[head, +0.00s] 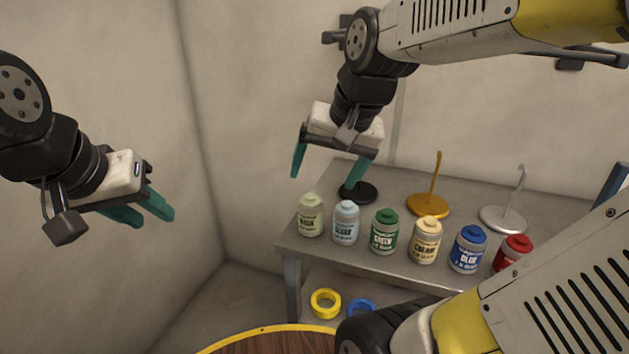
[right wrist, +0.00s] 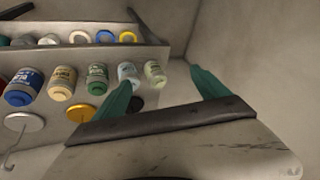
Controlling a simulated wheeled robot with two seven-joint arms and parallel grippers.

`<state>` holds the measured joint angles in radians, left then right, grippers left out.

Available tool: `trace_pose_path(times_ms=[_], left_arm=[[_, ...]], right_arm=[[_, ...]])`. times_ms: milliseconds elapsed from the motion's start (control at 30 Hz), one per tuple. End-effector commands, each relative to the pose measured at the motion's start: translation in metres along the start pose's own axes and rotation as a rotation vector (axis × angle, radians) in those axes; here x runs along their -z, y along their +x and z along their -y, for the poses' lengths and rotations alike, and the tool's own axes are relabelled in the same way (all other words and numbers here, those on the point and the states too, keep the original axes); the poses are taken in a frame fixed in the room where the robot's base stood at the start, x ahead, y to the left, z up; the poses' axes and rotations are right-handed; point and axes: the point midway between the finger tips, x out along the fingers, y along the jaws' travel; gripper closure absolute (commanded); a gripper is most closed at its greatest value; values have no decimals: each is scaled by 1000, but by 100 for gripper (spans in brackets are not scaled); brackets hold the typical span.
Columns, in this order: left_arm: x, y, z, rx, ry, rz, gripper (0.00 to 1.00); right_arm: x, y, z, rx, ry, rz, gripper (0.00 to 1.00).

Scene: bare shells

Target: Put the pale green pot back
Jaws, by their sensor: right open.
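The pale green pot (head: 310,216) stands upright at the left end of a row of pots on the grey bench (head: 290,243). It also shows in the right wrist view (right wrist: 155,73), at the right end of the row. My right gripper (head: 328,166) is open and empty, above and behind the pale green pot, with its fingers pointing down. It does not touch the pot. My left gripper (head: 154,217) is open and empty, off to the left near the wall, far from the bench.
Beside it stand a light blue pot (head: 345,223), a dark green pot (head: 385,232), a cream pot (head: 426,240), a blue pot (head: 468,250) and a red pot (head: 513,252). Behind are black (head: 358,193), orange (head: 428,206) and silver (head: 503,219) discs. A yellow ring (head: 325,293) lies below.

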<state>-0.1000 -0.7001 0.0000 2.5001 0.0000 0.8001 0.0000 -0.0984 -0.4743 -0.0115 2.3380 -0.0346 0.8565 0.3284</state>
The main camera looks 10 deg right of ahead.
Motion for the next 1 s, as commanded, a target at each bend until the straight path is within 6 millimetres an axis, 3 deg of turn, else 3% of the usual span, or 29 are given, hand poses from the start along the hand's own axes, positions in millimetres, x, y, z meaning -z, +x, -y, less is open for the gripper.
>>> trace_pose_path(times_ms=[100, 233, 833, 1000], left_arm=[[0, 0, 0, 0, 0, 0, 64], [0, 0, 0, 0, 0, 0, 64], [0, 0, 0, 0, 0, 0, 64], [0, 0, 0, 0, 0, 0, 64]], right_arm=[[-28, -11, -3, 32, -171, -66, 16], [-44, -14, -5, 43, -282, -105, 16], [-48, -15, -5, 45, -318, -115, 16], [-48, -15, -5, 45, -317, -115, 47]])
